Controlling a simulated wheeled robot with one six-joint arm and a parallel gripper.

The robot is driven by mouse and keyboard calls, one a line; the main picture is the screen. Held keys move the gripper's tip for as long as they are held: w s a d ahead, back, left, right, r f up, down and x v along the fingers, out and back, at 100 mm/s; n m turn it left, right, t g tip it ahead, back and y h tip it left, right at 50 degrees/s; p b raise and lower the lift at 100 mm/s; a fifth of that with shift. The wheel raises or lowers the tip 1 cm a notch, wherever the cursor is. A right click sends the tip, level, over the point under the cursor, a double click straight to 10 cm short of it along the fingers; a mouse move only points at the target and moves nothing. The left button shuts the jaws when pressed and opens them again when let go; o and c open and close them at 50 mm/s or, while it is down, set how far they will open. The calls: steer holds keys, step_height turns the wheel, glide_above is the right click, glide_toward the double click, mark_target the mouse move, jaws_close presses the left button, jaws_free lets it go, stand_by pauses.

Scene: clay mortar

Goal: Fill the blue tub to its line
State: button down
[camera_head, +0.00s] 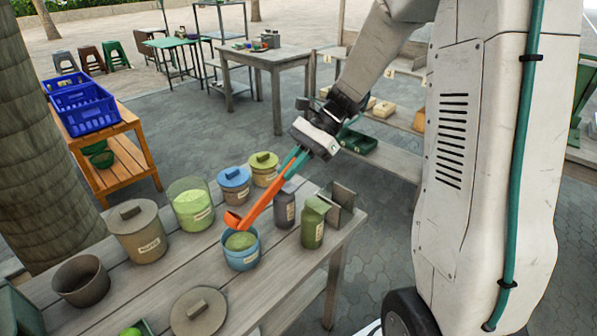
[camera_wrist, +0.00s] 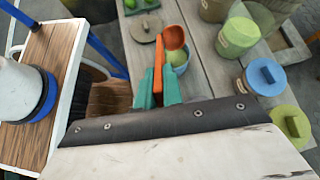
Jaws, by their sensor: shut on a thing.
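The blue tub (camera_head: 241,259) stands on the grey plank table and holds a heap of green material. Its line and label are too small to read for level. My gripper (camera_head: 305,158) is shut on the handle of an orange scoop (camera_head: 255,208). The scoop's bowl hangs just above the tub's rim, toward its left side. In the wrist view, my gripper's teal fingers (camera_wrist: 157,92) hold the orange scoop (camera_wrist: 173,38), with the blue tub (camera_wrist: 183,67) partly hidden behind it. I cannot tell whether the scoop holds anything.
A clear green-filled jar (camera_head: 191,208), a lidded brown crock (camera_head: 138,232), a blue-lidded jar (camera_head: 235,185) and a green-lidded jar (camera_head: 264,169) stand behind the tub. A loose lid (camera_head: 199,311) lies in front.

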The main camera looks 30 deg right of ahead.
steer(key=s+a+r+t+h, duration=0.3)
steer(key=a+r+h, duration=0.3)
steer(key=a+h, duration=0.3)
steer(key=shift+s+a+r+n+h, duration=0.4)
steer(key=shift+s+a, duration=0.15)
steer(key=shift+a, duration=1.25)
steer(key=c, duration=2.1)
jaws_free()
steer(key=shift+c, duration=0.2)
jaws_close()
